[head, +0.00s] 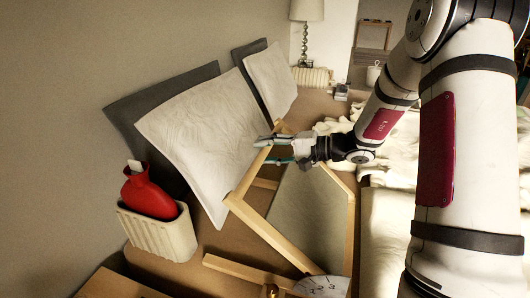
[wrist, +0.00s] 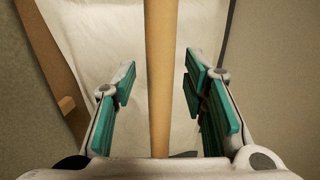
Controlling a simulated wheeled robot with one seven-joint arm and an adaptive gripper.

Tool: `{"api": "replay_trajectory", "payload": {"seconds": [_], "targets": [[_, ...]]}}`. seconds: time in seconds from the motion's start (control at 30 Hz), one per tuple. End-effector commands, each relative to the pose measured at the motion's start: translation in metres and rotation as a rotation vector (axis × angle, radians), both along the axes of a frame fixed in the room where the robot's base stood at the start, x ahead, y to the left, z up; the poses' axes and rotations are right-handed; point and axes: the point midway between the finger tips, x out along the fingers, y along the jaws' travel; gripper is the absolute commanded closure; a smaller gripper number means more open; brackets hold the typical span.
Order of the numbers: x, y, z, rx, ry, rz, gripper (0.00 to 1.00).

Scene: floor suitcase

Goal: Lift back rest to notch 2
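The back rest appears to be the light wooden frame (head: 265,232) in the head view, standing tilted beside the pillows. A grey panel (head: 308,212) shows inside the frame's outline. The notches cannot be made out. My gripper (head: 268,153) is at the upper part of the frame, its fingers pointing left. In the wrist view my gripper (wrist: 159,78) is open, with teal pads well apart. A wooden bar (wrist: 161,60) runs up the middle between the two fingers, with a gap on each side. How deep the bar sits between them is hard to tell.
A white pillow (head: 200,130) and another pillow (head: 271,80) lean at the wall. A red bottle (head: 150,194) sits in a white ribbed bin (head: 163,233) at left. A wooden bar (head: 245,271) and a round dial (head: 324,287) are in front. Pale bedding (head: 400,150) lies right.

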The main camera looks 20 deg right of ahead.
Motion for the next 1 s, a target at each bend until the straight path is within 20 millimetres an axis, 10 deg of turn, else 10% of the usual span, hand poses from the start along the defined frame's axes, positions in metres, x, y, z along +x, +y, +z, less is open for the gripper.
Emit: {"api": "replay_trajectory", "payload": {"seconds": [0.4,0.6,1.0], "targets": [[0.005,0.007,-0.002,0.001,0.001,0.0,0.6],[0.005,0.007,-0.002,0.001,0.001,0.0,1.0],[-0.005,-0.009,0.017,-0.001,-0.002,-0.004,1.0]]}}
